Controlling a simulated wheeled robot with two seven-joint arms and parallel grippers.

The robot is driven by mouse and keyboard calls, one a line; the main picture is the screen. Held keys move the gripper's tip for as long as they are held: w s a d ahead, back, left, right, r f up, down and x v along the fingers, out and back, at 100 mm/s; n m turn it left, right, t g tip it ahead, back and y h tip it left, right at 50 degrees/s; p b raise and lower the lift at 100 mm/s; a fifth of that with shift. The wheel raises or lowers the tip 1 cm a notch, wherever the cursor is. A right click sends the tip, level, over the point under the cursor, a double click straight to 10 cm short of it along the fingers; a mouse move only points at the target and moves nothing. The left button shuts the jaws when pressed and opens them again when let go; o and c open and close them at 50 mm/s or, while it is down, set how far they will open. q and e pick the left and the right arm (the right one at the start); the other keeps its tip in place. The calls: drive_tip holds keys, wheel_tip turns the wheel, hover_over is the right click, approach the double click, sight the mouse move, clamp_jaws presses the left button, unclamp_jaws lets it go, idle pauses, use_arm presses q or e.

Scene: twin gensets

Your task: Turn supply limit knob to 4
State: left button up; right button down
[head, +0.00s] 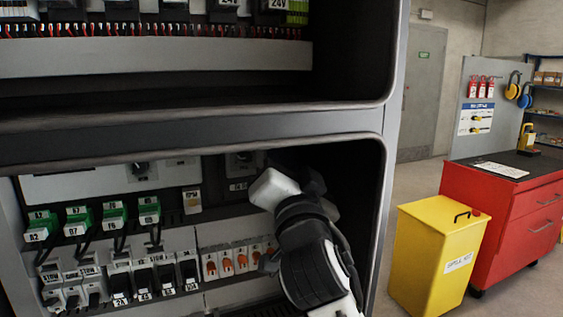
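A dark round knob (243,160) sits on the back panel in the lower cabinet compartment, just left of my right arm. A small label (238,186) lies below it, too small to read surely. Another dark knob (140,168) sits further left on the same panel. I cannot tell which is the supply limit knob or what either points at. My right gripper (274,188) reaches into the compartment from the lower right, its white housing close beside the right-hand knob. Its fingertips are not clearly seen, so its opening and any contact are unclear. My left gripper is not in view.
Green-topped plugs (114,212), black switches (144,280) and orange toggles (227,264) crowd the compartment's lower part. The cabinet frame (200,130) edges the opening above. A yellow bin (430,260) and red tool cabinet (515,220) stand outside at right.

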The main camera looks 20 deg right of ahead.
drive_tip(key=shift+d+f+n+t+y+p, duration=0.2)
drive_tip(key=shift+n+y, duration=0.4)
drive_tip(key=shift+n, duration=0.65)
drive_tip(key=shift+a+r+n+t+y+p, duration=0.1)
drive_tip(key=shift+n+t+y, duration=0.35)
drive_tip(key=shift+n, duration=0.8)
drive_tip(key=shift+f, duration=0.1)
drive_tip(key=c, duration=1.7)
unclamp_jaws()
drive_tip(key=shift+o, duration=0.2)
drive_tip(key=d+b+v, duration=0.1)
drive_tip(key=b+v, duration=0.1)
drive_tip(key=v, duration=0.8)
drive_tip(key=shift+s+a, duration=0.2)
drive_tip(key=shift+a, duration=0.2)
